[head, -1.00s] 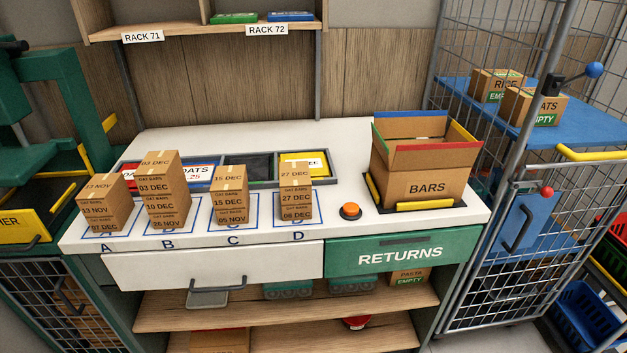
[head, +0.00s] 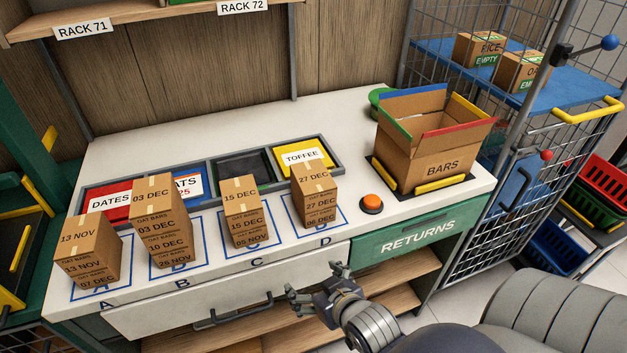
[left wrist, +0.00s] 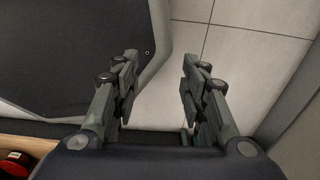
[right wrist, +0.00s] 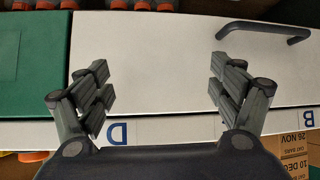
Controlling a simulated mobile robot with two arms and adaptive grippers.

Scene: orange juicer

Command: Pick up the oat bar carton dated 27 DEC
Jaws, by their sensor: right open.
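The oat bar carton dated 27 DEC (head: 315,181) is a brown taped box on top of the stack at square D. It rests on a carton dated 06 DEC (head: 321,216). My right gripper (head: 315,281) is open and empty in front of the counter, below and nearer than stack D. In the right wrist view my right gripper (right wrist: 160,80) faces the white drawer front, with the letter D nearby; the 27 DEC carton is not in this view. My left gripper (left wrist: 160,75) is open and empty over the floor in the left wrist view.
Other stacks stand at A (head: 88,250), B (head: 163,222) and C (head: 243,212). An orange button (head: 371,204) and an open BARS box (head: 432,155) are to the right of D. Coloured bins (head: 235,175) lie behind. The drawer handle (head: 240,312) sticks out in front.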

